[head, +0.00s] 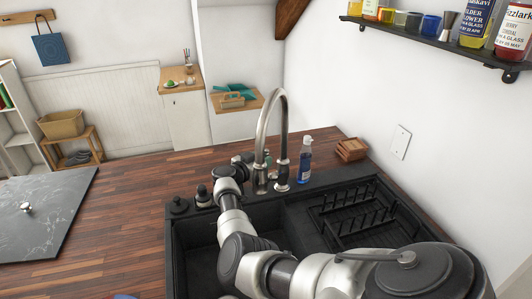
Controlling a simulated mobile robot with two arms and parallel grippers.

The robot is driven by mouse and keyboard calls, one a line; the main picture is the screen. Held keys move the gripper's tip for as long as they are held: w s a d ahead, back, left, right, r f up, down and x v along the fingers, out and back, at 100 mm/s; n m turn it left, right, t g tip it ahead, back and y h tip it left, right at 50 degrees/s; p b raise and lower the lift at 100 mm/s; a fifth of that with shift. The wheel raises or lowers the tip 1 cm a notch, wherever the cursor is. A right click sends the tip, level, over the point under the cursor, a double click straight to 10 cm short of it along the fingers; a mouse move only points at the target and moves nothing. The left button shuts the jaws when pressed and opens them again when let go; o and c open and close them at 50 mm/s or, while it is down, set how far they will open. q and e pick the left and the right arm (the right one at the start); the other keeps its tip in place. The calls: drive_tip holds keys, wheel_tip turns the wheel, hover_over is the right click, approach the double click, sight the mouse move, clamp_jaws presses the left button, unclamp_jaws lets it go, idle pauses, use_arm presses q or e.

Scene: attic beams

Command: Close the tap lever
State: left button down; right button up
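The tap (261,139) is a tall brushed-metal arch at the back edge of the dark sink (291,218). Its arched spout comes down to a dark and silver end piece (282,173). I cannot make out the lever clearly; the area left of the tap's base is partly covered by my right arm. My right arm comes in from the lower right and reaches across the sink. My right gripper (243,160) is at the far end, close to the left of the tap's base. Its fingers are mostly hidden behind the wrist. I cannot tell whether it touches the tap. My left gripper is out of view.
A blue soap bottle (305,160) and a wooden block (351,149) stand right of the tap. A black dish rack (356,209) is at the sink's right. Small dark items (203,197) stand left of it. The wooden counter (125,225) is mostly clear between sink and hob (45,215).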

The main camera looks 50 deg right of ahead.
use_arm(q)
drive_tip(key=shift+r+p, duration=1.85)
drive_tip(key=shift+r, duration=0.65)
use_arm(e)
drive_tip(key=a, duration=0.9)
drive_tip(key=shift+s+r, duration=0.3)
drive_tip(key=shift+r, duration=0.15)
